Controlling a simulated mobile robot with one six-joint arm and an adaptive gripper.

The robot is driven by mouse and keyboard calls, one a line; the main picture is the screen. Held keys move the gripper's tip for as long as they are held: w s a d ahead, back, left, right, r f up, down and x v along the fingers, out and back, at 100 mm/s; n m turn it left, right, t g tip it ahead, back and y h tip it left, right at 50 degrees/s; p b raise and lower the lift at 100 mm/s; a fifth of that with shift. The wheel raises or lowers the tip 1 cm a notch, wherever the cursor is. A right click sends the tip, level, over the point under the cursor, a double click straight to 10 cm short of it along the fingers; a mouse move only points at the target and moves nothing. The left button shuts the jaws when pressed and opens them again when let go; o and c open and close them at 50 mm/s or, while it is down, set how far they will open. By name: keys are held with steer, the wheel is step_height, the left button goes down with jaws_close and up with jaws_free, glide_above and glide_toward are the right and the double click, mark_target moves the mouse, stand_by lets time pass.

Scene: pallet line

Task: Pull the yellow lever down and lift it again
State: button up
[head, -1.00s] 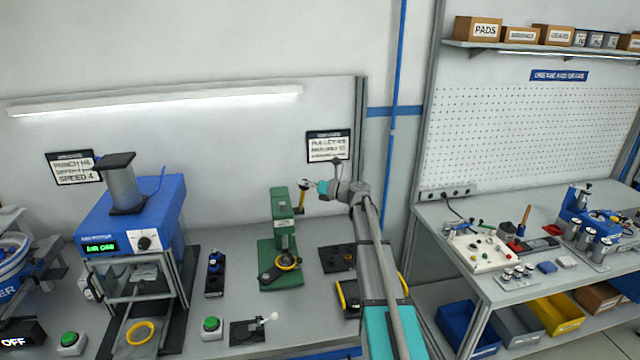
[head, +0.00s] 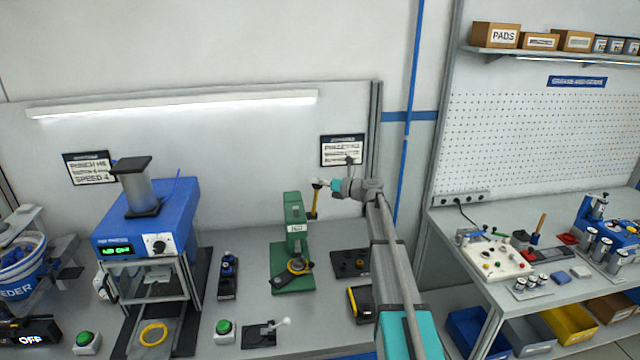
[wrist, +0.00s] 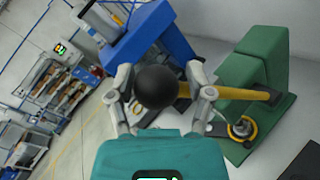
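The green press (head: 294,240) stands on the bench with its yellow lever (head: 315,203) on its right side, pointing up. In the wrist view the yellow lever (wrist: 242,93) runs from the green press (wrist: 245,70) to a black ball knob (wrist: 158,87). My gripper (head: 320,184) is at the top of the lever. In the wrist view its two fingers (wrist: 160,78) stand on either side of the knob, with a narrow gap seeming to show on each side. Contact behind the knob is hidden.
A blue press machine (head: 150,220) stands to the left. A black fixture plate (head: 350,262) lies right of the green press, and a small lever box (head: 260,334) lies in front. Signs hang on the wall behind. A second bench stands at the right.

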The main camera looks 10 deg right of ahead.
steer(key=shift+o, duration=0.8)
steer(key=shift+w, duration=0.1)
steer(key=shift+a, duration=0.1)
steer(key=v, duration=0.7)
steer(key=shift+s+d, duration=0.25)
steer(key=shift+f, duration=0.15)
